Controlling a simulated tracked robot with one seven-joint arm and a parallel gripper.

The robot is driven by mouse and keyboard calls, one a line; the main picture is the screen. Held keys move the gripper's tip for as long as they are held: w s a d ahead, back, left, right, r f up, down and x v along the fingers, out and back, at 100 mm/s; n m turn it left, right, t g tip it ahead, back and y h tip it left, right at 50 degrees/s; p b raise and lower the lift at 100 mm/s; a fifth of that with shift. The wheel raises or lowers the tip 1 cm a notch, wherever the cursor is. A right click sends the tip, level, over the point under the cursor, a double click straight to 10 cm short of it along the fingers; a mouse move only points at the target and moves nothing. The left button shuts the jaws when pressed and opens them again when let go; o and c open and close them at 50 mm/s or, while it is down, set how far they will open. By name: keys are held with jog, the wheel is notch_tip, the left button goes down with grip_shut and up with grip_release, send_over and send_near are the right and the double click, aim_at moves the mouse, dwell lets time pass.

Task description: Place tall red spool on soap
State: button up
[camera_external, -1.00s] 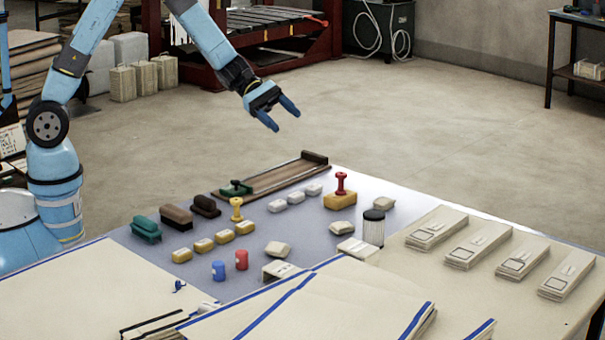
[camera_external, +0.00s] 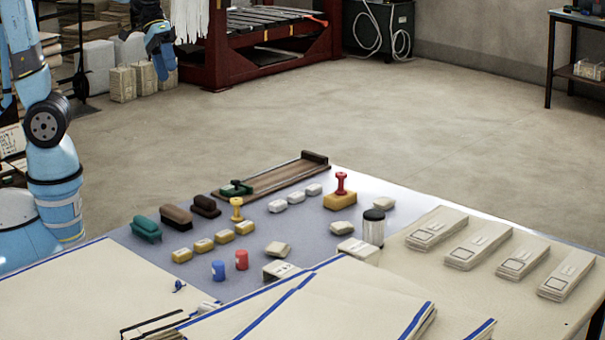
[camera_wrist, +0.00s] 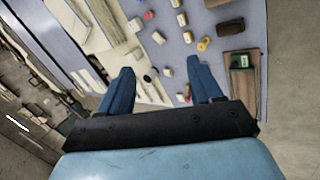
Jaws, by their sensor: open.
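The tall red spool (camera_external: 340,183) stands upright on a larger yellow block (camera_external: 340,202), which looks like the soap, toward the back of the table. In the wrist view a small red and yellow spot (camera_wrist: 187,93) beside the right finger looks like this pair, too small to be sure. My gripper (camera_external: 160,70) is raised at the upper left, well away from the table and apart from the spool. In the wrist view my gripper (camera_wrist: 158,68) has its two blue fingers wide apart with nothing held between them.
Near the spool lie several pale blocks (camera_external: 295,197) and a dark-lidded jar (camera_external: 373,228). A yellow spool (camera_external: 237,208), brushes (camera_external: 176,216) and a wooden board (camera_external: 270,178) are farther left. Folded cloths (camera_external: 435,228) lie at right. The floor behind the table is clear.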

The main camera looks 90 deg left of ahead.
jog(key=s+a+r+m+t+y, duration=0.1)
jog(key=s+a+m+y, duration=0.1)
jog(key=s, duration=0.5)
jog(key=s+a+r+m+t+y, duration=0.1)
jog(key=s+a+m+y, duration=0.2)
jog(key=s+a, duration=0.2)
jog(key=shift+s+a+r+m, duration=0.2)
jog(key=shift+s+a+m, duration=0.15)
jog(key=shift+s, duration=0.5)
